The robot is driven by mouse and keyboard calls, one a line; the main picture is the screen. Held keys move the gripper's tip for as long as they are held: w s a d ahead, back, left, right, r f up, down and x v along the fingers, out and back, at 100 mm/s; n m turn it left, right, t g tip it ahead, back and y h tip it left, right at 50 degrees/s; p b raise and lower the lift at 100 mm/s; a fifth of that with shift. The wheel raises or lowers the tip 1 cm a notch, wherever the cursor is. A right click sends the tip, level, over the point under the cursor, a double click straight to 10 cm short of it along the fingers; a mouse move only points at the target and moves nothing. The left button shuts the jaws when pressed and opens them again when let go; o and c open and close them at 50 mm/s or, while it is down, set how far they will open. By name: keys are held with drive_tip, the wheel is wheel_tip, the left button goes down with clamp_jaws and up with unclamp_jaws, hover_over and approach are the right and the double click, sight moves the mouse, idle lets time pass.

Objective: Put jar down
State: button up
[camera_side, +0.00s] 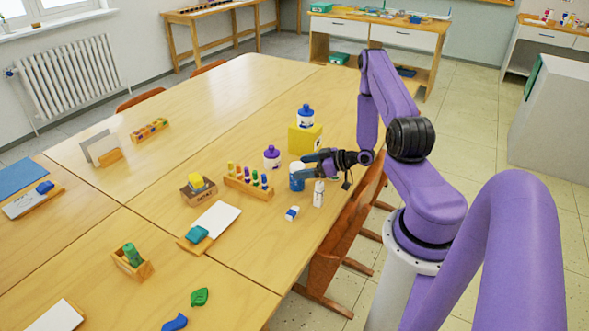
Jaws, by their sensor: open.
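A blue-and-white jar (297,180) stands upright on the wooden table (190,110) near its right edge. My gripper (307,164) reaches in from the right, with its fingers at the top of this jar. The fingers are open; I cannot tell whether they touch it. A white jar with a purple lid (272,158) stands just behind and left of it.
A white bottle (318,194) stands close in front of my gripper, with a small white-and-blue item (292,213) lying nearby. A wooden rack of coloured pegs (248,184) is to the left. A chair (335,245) is at the table's right edge. The table's back left is mostly clear.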

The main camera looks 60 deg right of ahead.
drive_tip(key=v, duration=0.7)
